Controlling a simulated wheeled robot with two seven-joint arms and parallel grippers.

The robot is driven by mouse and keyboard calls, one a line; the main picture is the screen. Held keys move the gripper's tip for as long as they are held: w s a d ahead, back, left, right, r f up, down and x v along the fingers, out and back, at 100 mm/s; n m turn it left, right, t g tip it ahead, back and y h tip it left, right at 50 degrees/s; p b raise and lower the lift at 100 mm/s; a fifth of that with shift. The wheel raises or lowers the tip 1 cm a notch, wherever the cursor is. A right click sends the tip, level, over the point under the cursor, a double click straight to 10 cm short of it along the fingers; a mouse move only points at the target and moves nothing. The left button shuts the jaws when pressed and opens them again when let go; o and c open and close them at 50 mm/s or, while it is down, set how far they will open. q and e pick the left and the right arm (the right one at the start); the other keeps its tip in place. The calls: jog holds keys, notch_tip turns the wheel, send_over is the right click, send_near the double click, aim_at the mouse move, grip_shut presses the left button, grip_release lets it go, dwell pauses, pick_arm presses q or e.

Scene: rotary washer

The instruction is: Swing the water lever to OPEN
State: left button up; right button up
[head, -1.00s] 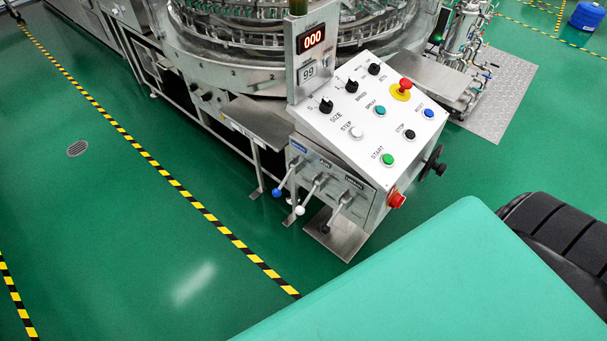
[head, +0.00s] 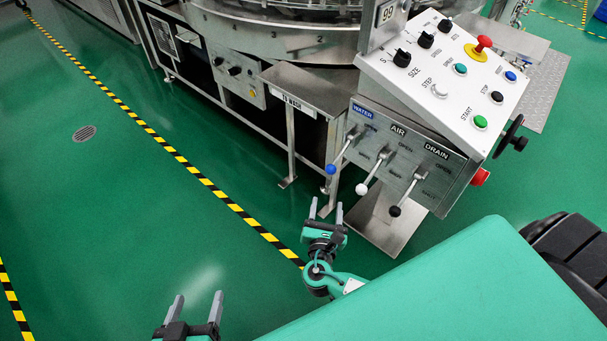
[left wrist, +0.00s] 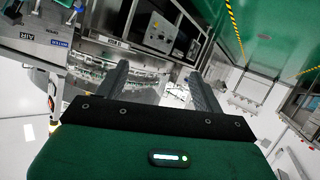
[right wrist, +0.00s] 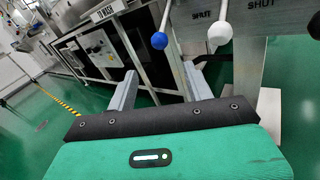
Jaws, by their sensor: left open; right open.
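The water lever (head: 342,153) is a metal rod with a blue ball knob, under the blue WATER label (head: 363,111) on the panel's front face. Its rod slants down and out to the left, with the knob low. The blue knob (right wrist: 160,40) also shows in the right wrist view, ahead of the fingers. My right gripper (head: 326,203) is open and empty, below the blue knob in the head view and apart from it. My left gripper (head: 198,297) is open and empty at the bottom, farther left and away from the levers.
The white-knobbed air lever (head: 370,175) and the black-knobbed drain lever (head: 407,194) sit close to the right of the water lever. A metal side table (head: 305,87) with legs stands left of the panel. Green floor (head: 200,240) is free at the left.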

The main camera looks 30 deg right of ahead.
aim_at(331, 170)
jog(key=b+x, duration=0.2)
jog(key=x, duration=1)
jog(key=shift+w+d, duration=0.2)
jog(key=shift+w, duration=0.05)
pick_arm(q)
jog(key=w+r+t, duration=0.3)
jog(key=r+t, duration=0.2)
jog(key=r, duration=0.2)
jog(key=shift+w+a+r+h, duration=0.15)
jog(key=shift+w+a+h, duration=0.1)
jog(key=shift+a+h, duration=0.1)
pick_arm(e)
jog(key=shift+w+d+r, duration=0.1)
jog(key=shift+w+d, duration=0.15)
jog(key=shift+w, duration=0.2)
grip_shut()
